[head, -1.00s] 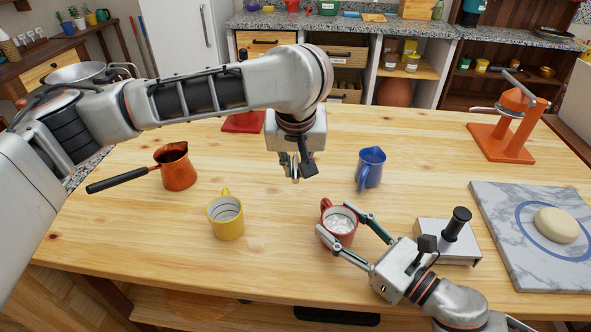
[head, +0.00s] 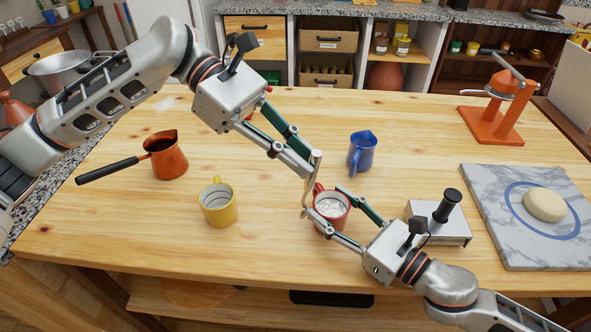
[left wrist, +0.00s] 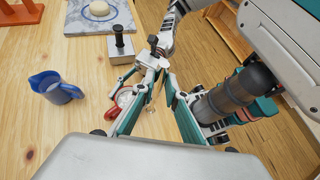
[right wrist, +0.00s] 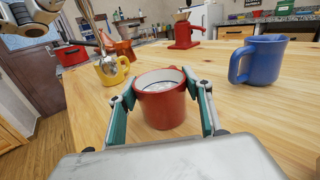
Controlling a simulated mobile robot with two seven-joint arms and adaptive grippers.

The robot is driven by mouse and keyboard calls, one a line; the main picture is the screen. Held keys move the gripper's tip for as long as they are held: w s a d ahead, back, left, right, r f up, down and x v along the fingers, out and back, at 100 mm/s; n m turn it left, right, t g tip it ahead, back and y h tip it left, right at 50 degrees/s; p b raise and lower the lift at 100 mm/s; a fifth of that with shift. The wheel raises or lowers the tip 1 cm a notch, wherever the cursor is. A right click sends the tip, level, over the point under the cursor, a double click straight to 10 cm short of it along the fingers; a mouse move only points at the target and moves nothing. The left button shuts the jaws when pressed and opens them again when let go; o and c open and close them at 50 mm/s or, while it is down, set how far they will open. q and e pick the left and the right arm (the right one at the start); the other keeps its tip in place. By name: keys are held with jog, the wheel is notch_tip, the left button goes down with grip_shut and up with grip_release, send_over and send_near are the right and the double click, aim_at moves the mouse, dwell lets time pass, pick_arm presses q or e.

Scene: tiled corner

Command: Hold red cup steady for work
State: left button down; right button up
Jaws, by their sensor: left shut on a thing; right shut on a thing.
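The red cup (head: 331,208) stands upright on the wooden table (head: 270,230) with whitish contents inside. My right gripper (head: 340,213) is shut around it, one finger on each side; the right wrist view shows the red cup (right wrist: 161,103) between both fingers. My left gripper (head: 311,168) is shut on a slim metal utensil (head: 308,195), held steeply upright just left of the red cup's rim. The utensil's rounded lower end (right wrist: 106,66) shows in the right wrist view. In the left wrist view the red cup (left wrist: 112,117) is partly hidden behind a finger.
A yellow cup (head: 218,205) and a copper pot (head: 168,160) stand to the left. A blue jug (head: 362,152) stands behind the red cup. A grey box with a black handle (head: 440,228) and a marble slab (head: 500,240) are to the right.

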pick_arm(q)
jog(key=w+r+n+t+h, duration=0.3)
jog(key=w+n+t+h, duration=0.1)
jog(key=h, duration=0.1)
notch_tip(320, 180, down, 11)
jog(key=shift+w+d, duration=0.15)
jog(key=shift+d, duration=0.3)
dwell(0.5)
jog(key=shift+r, duration=0.1)
